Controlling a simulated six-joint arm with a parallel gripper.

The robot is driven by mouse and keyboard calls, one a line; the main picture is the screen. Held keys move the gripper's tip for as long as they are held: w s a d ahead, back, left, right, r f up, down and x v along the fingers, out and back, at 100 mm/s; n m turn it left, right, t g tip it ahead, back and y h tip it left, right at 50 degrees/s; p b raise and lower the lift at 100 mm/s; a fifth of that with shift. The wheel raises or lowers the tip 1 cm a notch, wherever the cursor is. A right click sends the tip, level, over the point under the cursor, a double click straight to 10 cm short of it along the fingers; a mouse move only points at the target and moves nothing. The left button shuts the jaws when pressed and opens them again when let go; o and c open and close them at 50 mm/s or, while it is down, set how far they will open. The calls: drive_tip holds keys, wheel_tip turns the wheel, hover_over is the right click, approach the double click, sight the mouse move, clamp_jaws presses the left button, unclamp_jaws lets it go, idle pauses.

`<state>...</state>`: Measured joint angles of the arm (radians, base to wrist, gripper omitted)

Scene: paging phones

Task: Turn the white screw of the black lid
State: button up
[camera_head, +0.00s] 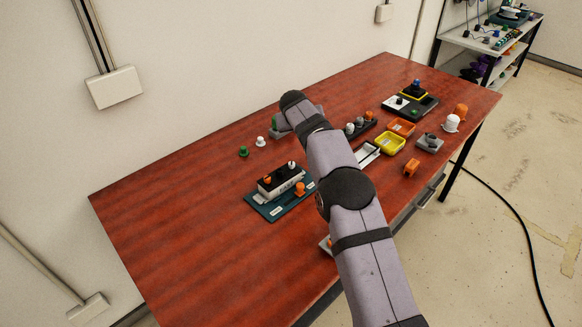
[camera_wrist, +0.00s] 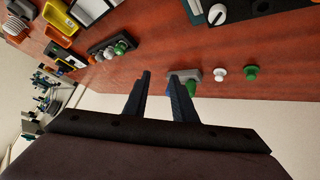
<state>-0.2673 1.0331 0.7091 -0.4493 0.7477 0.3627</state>
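In the head view, the black lid (camera_head: 280,180) sits on a pale box on a dark teal base plate, left of my arm. Its white screw (camera_head: 291,165) stands at the right end of the lid and an orange screw (camera_head: 267,180) at the left end. In the wrist view, a white slotted knob (camera_wrist: 217,14) at the top edge, beside a dark surface, appears to be this screw. My gripper (camera_wrist: 159,76) is open and empty over the table's wall side, apart from the lid. In the head view my arm hides the fingers.
A grey block (camera_wrist: 186,74) with a green knob is near my right finger in the wrist view. Loose white (camera_head: 261,141) and green (camera_head: 243,151) knobs stand near the wall. Yellow (camera_head: 390,144) and orange (camera_head: 401,127) trays are right of my arm. The table's left part is clear.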

drive_tip(key=w+d+n+t+b, duration=0.3)
drive_tip(key=w+d+n+t, duration=0.1)
drive_tip(key=w+n, duration=0.15)
drive_tip(key=m+g+y+b, duration=0.7)
drive_tip(key=m+y+b, duration=0.9)
drive_tip(key=m, duration=1.3)
approach(291, 163)
drive_tip(key=shift+w+a+f+y+p, duration=0.9)
drive_tip(key=shift+a+f+y+p, duration=0.2)
drive_tip(key=shift+y+p, duration=0.1)
drive_tip(key=shift+s+n, duration=0.25)
drive_tip(key=shift+s, duration=0.05)
drive_tip(key=shift+p+x, duration=0.95)
drive_tip(key=shift+x, duration=2.65)
